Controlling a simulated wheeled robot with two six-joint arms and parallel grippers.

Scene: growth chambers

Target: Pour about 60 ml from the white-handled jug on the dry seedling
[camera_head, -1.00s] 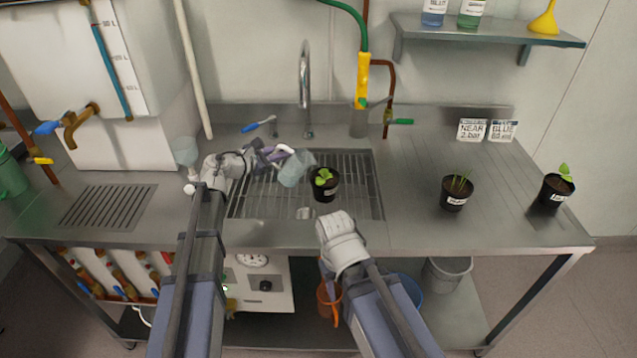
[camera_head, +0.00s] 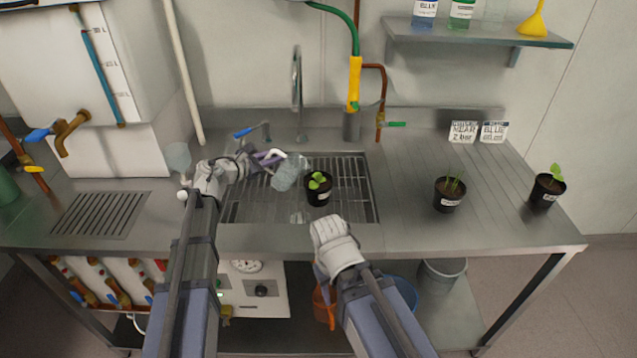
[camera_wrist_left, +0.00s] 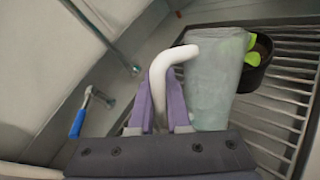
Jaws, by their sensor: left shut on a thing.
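My left gripper (camera_head: 268,160) is shut on the white handle (camera_wrist_left: 170,65) of a clear, pale jug (camera_head: 290,172). The jug is held over the sink grid, tilted, just left of a small black pot (camera_head: 318,197) with a leafy green seedling (camera_head: 318,181). In the left wrist view the jug (camera_wrist_left: 215,85) partly covers the pot (camera_wrist_left: 258,70). I see no water stream, and the water level is unclear. Two more potted seedlings stand on the right counter, one grassy (camera_head: 448,195) and one leafy (camera_head: 547,190).
The slatted sink grid (camera_head: 350,180) lies under the pot. A tall tap (camera_head: 297,90) and a yellow-handled hose (camera_head: 353,85) stand behind it. Two cards (camera_head: 478,132) stand at the back right. A clear funnel-like cup (camera_head: 178,157) is left of my arm. The right counter has free room.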

